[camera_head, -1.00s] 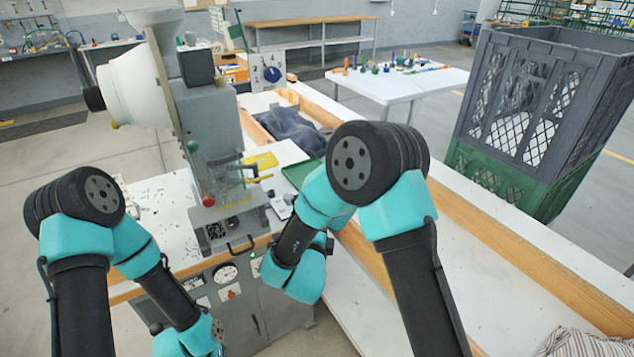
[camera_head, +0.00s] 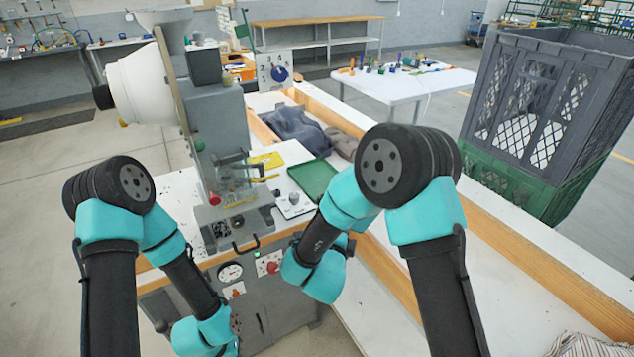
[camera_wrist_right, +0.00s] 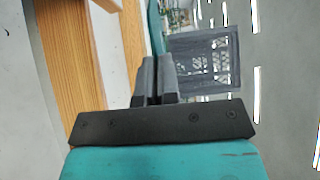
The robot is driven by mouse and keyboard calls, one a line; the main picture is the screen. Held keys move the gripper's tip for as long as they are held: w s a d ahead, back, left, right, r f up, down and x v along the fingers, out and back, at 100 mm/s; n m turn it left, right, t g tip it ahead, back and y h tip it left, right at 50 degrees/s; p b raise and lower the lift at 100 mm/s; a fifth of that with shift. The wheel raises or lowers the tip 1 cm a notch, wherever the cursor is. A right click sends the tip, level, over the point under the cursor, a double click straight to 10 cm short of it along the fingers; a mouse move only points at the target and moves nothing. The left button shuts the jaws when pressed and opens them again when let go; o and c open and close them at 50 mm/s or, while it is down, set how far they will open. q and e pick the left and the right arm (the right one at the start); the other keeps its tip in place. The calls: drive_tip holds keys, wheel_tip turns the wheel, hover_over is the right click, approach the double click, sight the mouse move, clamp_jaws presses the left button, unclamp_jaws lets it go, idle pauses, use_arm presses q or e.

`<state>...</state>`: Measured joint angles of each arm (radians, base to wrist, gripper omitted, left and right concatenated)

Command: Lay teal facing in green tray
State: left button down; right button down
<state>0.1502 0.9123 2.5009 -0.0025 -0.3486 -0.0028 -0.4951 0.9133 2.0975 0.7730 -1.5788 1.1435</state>
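The green tray (camera_head: 314,178) lies on the white worktop just right of the press. Its visible floor looks bare, and my right arm covers its lower right edge. I cannot make out a teal facing in either view. My right gripper (camera_wrist_right: 156,62) shows in the right wrist view. Its two dark fingers lie side by side with only a thin dark line between them, and no object shows in them. In the head view my right gripper is hidden behind my arm. My left arm is bent at the lower left, and its gripper is not in view.
The eyelet press (camera_head: 215,120) with a red knob stands left of the tray. A yellow piece (camera_head: 268,160) lies beside it. Dark cloth (camera_head: 298,130) lies in a wood-edged trough behind. A tall grey and green crate (camera_head: 540,110) stands at the right.

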drive_tip(key=w+d+r+m+g+h, duration=0.1)
drive_tip(key=w+d+m+g+h, duration=0.2)
drive_tip(key=d, duration=0.6)
drive_tip(key=w+d+m+g+h, duration=0.2)
drive_tip(key=d+m+g+h, duration=0.1)
drive_tip(key=d, duration=0.7)
drive_tip(key=w+d+r+m+g+h, duration=0.1)
drive_tip(key=w+d+m+g+h, duration=0.15)
drive_tip(key=d, duration=0.65)
drive_tip(key=s+d+r+m+g, duration=0.1)
drive_tip(key=d+r+m+g, duration=0.1)
drive_tip(key=d, duration=0.8)
drive_tip(key=s+d+r+m+g, duration=0.1)
drive_tip(key=s+d+m+g, duration=0.1)
drive_tip(key=d, duration=0.8)
drive_tip(key=s+d+r+m+g, duration=0.2)
drive_tip(key=d+m+g, duration=0.2)
drive_tip(key=d, duration=0.6)
drive_tip(key=shift+r+g+y, duration=0.3)
drive_tip(key=shift+g+y, duration=0.05)
drive_tip(key=shift+g, duration=0.2)
